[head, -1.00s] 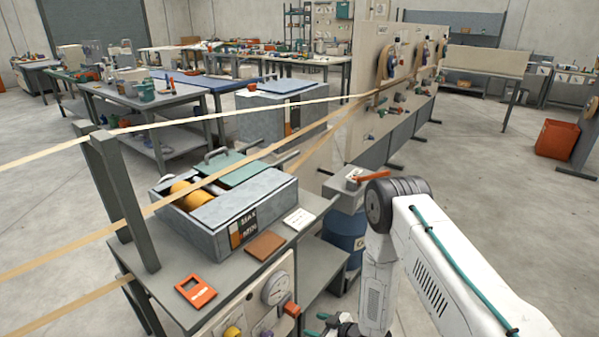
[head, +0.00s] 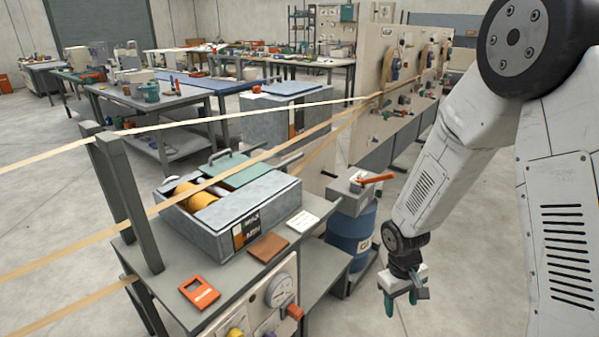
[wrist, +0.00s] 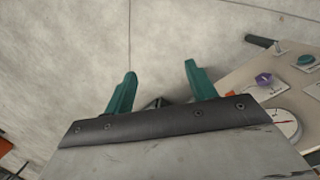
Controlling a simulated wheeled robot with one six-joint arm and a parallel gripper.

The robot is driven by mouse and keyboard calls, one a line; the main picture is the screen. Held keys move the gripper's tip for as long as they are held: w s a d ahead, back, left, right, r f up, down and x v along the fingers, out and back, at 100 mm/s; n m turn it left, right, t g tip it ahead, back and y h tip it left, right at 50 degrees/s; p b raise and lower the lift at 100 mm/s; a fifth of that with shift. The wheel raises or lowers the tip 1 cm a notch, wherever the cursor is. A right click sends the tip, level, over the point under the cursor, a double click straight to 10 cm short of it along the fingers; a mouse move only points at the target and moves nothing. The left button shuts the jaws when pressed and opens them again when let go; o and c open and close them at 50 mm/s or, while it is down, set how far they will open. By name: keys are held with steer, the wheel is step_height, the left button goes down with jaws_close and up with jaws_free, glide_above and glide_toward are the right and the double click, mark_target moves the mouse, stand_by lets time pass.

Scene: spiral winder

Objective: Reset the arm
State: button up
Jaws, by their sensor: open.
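My arm stands raised and bent at the right of the head view, with its forearm sloping down to the left. My gripper (head: 402,300) hangs at its lower end, pointing down over bare floor, to the right of the machine bench. In the wrist view the two green fingers of my gripper (wrist: 158,92) are spread apart with nothing between them. Concrete floor (wrist: 60,60) shows beyond the fingertips.
The bench (head: 178,262) carries a grey box (head: 235,215) with yellow rollers, an orange frame (head: 199,293) and a brown block (head: 268,247). Its panel has a dial (head: 280,290) and knobs. A blue drum (head: 352,238) stands beside it. Pale strands (head: 225,118) run overhead. Floor at right is clear.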

steer(key=s+r+m+t, duration=0.1)
steer(key=s+r, duration=0.6)
steer(key=r, duration=0.3)
steer(key=s+d+r+m+y, duration=0.1)
steer(key=s+r, duration=0.6)
steer(key=r, duration=0.4)
steer(key=s+r+m+t, duration=0.1)
steer(key=s+r+m, duration=0.1)
steer(key=s+r, duration=0.6)
steer(key=shift+d+r+t+y, duration=0.25)
steer(key=shift+r+t+y, duration=0.05)
steer(key=shift+r, duration=0.95)
